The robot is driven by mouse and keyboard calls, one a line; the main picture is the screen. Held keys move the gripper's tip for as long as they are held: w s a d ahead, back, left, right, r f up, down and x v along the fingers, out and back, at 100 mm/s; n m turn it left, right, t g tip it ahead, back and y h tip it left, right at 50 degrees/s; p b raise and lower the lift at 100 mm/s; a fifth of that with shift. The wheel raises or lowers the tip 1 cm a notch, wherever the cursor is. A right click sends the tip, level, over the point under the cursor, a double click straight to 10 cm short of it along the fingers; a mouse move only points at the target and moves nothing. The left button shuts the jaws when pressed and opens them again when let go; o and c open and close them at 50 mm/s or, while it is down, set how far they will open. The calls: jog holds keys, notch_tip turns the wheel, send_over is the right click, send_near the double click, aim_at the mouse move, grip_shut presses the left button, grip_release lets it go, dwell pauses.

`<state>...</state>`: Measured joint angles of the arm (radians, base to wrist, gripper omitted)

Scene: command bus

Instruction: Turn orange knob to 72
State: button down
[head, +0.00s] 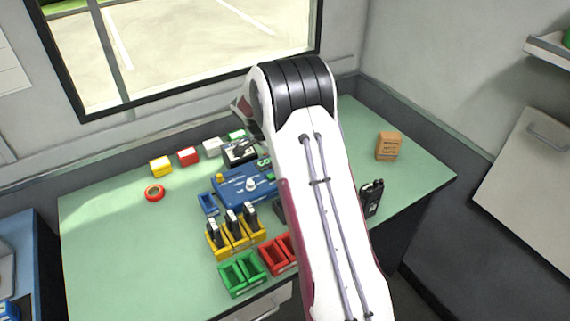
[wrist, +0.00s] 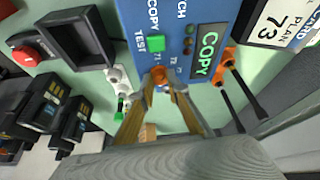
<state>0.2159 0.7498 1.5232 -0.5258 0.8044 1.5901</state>
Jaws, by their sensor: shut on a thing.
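The orange knob (wrist: 160,73) sits at the lower edge of the blue panel (wrist: 172,22) in the wrist view. My gripper (wrist: 160,82) has its two tan fingers closed on the sides of the knob. Small white marks stand on the panel just above the knob, but the setting is too small to read. A lit green screen on the panel (wrist: 207,52) reads COPY. In the head view my arm hides the gripper and the orange knob; part of the blue panel (head: 232,192) shows left of the arm.
Radios stand in a yellow rack (head: 240,243) before the panel. Green (head: 243,275) and red (head: 272,258) trays are nearer the front edge. A black radio (head: 371,198) and a wooden block (head: 388,147) stand right of my arm. The left of the green table (head: 110,240) is clear.

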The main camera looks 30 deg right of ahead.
aim_at(251, 182)
jog(key=shift+m+g, duration=0.3)
jog(key=shift+m, duration=0.3)
jog(key=c, duration=2)
grip_release()
jog(key=shift+o, duration=0.2)
jog(key=shift+r, duration=0.1)
jog(key=shift+a+r, duration=0.2)
jog(key=shift+r, duration=0.2)
jog(key=a, duration=1.2)
jog(key=shift+a, duration=0.1)
jog(key=shift+r, duration=0.1)
